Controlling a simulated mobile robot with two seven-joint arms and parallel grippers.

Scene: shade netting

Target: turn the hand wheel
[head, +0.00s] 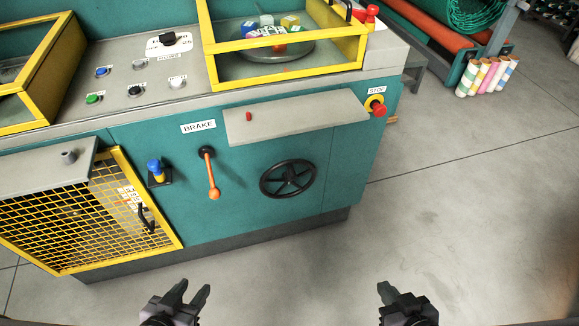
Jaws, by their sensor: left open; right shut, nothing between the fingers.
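The hand wheel (287,179) is a black spoked wheel on the lower front of the teal machine (245,225). It sits below a grey ledge and right of the orange-handled brake lever. My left gripper (189,292) is at the bottom of the head view, left of and nearer than the wheel, with its fingers apart and empty. My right gripper (384,289) is at the bottom right, shut and empty. Both grippers are well apart from the wheel, and nothing covers it.
The brake lever (211,177) hangs left of the wheel. A grey ledge (295,118) juts out above it. A red stop button (378,109) is at the upper right. A yellow mesh guard (90,215) stands at left. The floor (460,220) at right is clear.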

